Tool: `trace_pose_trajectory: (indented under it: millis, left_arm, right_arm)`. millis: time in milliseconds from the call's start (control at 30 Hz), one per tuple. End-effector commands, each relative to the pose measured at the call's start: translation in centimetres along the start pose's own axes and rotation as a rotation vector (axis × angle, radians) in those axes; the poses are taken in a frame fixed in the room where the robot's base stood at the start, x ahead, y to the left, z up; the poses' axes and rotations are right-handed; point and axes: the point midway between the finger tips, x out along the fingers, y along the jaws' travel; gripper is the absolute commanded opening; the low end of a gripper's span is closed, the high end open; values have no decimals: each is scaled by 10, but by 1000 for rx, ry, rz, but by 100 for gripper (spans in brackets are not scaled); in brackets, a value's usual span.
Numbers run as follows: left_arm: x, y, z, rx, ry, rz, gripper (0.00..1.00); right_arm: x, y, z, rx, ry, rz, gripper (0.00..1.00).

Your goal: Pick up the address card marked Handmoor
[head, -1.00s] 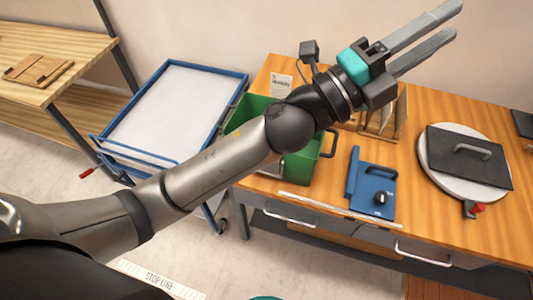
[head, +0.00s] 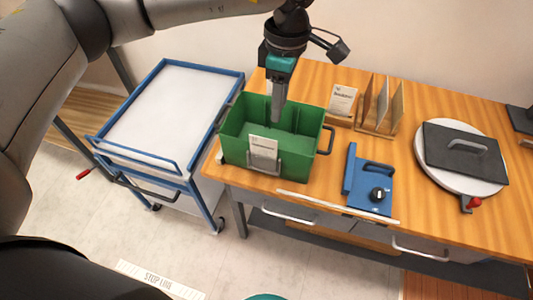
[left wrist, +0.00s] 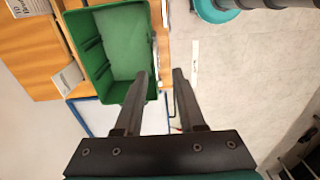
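A white printed card (head: 263,149) stands in a holder on the front of the green bin (head: 232,150); its print is too small to read surely. Another printed card (head: 343,100) stands behind the bin on the right, also not clearly legible. A pale card (left wrist: 68,79) lies beyond the bin in the left wrist view, its print unreadable. My left gripper (head: 276,116) points down over the bin in the head view. The left wrist view shows its two fingers (left wrist: 159,80) apart with nothing between them. My right gripper is not in view.
A wooden rack (head: 381,110) stands at the back of the wooden table. A blue tool with a black knob (head: 370,185) and a white disc (head: 434,165) bearing a dark plate (head: 470,158) lie to the right. A blue-framed cart (head: 165,110) with a bare top stands left.

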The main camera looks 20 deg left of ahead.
Motion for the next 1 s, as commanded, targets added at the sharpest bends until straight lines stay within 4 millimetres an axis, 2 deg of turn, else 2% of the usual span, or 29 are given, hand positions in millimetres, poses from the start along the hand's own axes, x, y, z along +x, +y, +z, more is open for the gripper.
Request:
trace_pose_trajectory:
  millis: [33, 167, 600, 867, 1000]
  left_arm:
    - [-4, 4, -12, -8, 43, 9, 39]
    - [-2, 7, -25, -16, 91, 13, 39]
    - [80, 7, -30, -14, 87, 10, 39]
    - [99, 9, -31, -14, 86, 12, 39]
    - [116, 11, -31, -14, 86, 10, 39]
  right_arm:
    - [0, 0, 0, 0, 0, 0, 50]
    - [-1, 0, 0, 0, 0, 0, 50]
    - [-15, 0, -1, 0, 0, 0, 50]
    - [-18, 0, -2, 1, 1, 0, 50]
    - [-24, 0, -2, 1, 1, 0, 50]
